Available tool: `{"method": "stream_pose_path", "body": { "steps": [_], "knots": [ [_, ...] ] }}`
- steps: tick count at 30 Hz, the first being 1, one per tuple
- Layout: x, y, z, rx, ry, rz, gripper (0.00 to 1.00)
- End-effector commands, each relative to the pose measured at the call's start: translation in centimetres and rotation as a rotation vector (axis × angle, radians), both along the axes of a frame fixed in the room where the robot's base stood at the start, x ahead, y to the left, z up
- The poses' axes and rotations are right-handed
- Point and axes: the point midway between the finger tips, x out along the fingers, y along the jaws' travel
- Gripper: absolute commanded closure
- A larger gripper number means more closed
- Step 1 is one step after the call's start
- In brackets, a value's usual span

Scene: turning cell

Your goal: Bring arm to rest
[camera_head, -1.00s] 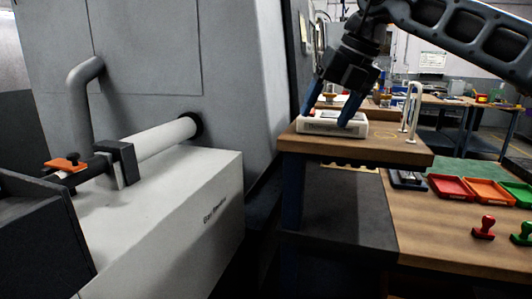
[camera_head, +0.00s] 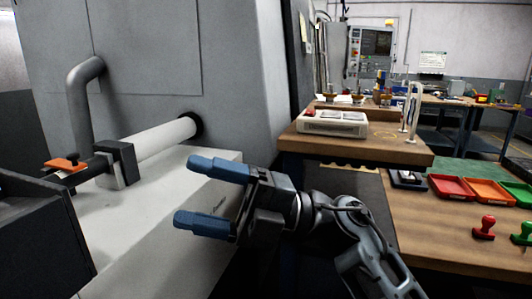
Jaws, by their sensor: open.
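My gripper (camera_head: 198,194) is in the lower middle of the head view. Its two blue fingers point left and stand apart, with nothing between them. It shows in front of the light grey machine housing (camera_head: 135,235), and I cannot tell how far it is from that surface. My arm runs from the gripper down to the lower right edge of the picture.
A white box device (camera_head: 333,124) with a red part stands on the raised wooden shelf (camera_head: 400,152). Red and green stamps and coloured trays (camera_head: 453,189) are on the bench at right.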

Motion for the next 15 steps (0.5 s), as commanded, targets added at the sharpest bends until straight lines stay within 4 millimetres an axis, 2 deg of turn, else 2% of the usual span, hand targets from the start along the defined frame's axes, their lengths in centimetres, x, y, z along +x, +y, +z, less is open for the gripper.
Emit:
{"method": "stream_pose_path", "body": {
  "steps": [1, 8, 15],
  "knots": [
    [-0.9, -0.2, -0.3, 0.069, 0.045, -0.010, 0.24],
    [-3.7, -2.8, -1.3, 0.352, 0.241, -0.099, 0.24],
    [-6.4, -6.8, -4.2, 0.590, 0.469, -0.234, 0.24]
  ]
}}
